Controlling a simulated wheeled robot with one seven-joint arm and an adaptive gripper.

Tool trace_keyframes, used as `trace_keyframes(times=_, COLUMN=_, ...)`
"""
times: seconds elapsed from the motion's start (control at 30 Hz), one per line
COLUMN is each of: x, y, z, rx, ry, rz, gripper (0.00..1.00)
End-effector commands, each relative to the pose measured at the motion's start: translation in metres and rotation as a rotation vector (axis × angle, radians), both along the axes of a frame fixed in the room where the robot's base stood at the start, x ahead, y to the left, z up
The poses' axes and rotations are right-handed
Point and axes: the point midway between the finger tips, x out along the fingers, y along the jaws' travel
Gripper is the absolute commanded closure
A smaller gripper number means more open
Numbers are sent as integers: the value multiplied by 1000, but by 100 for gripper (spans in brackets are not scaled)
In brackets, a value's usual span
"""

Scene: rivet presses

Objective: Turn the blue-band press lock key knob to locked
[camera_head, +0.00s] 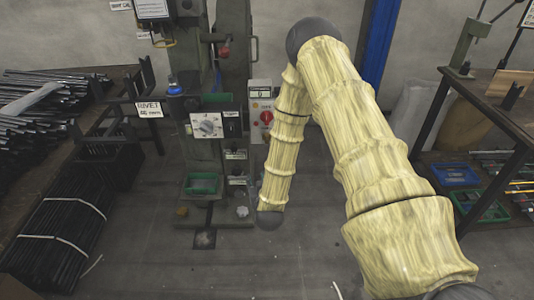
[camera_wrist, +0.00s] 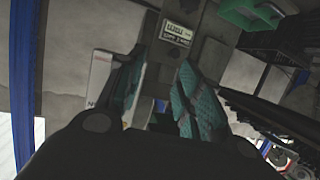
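A green-grey press (camera_head: 235,60) stands left of my arm in the head view. To the right, a light box has a red rotary switch (camera_head: 266,118). In the wrist view my gripper (camera_wrist: 163,68) is open, its teal-padded fingers apart with nothing between them. A small label plate (camera_wrist: 177,32) lies beyond the fingertips. The gripper cannot be made out in the head view.
A rack of dark rods (camera_head: 60,110) and a bundle of strapped bars (camera_head: 65,220) stand at left. A green tray (camera_head: 201,184) sits at the press foot. A bench (camera_head: 490,105) with blue (camera_head: 456,174) and green bins below is at right.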

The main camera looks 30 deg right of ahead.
Motion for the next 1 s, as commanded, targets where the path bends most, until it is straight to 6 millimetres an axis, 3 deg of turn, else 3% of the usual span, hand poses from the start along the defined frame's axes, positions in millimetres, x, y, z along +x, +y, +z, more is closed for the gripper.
trace_keyframes(times=0.1, x=27, y=-37, z=13, rx=-59, ry=-143, rz=-81, gripper=64)
trace_keyframes(times=0.23, x=39, y=-63, z=32, rx=-106, ry=-241, rz=-143, gripper=64)
trace_keyframes(times=0.57, x=58, y=-85, z=46, rx=-134, ry=-295, rz=-179, gripper=64)
trace_keyframes(times=1.0, x=116, y=-121, z=45, rx=-133, ry=-293, rz=-178, gripper=64)
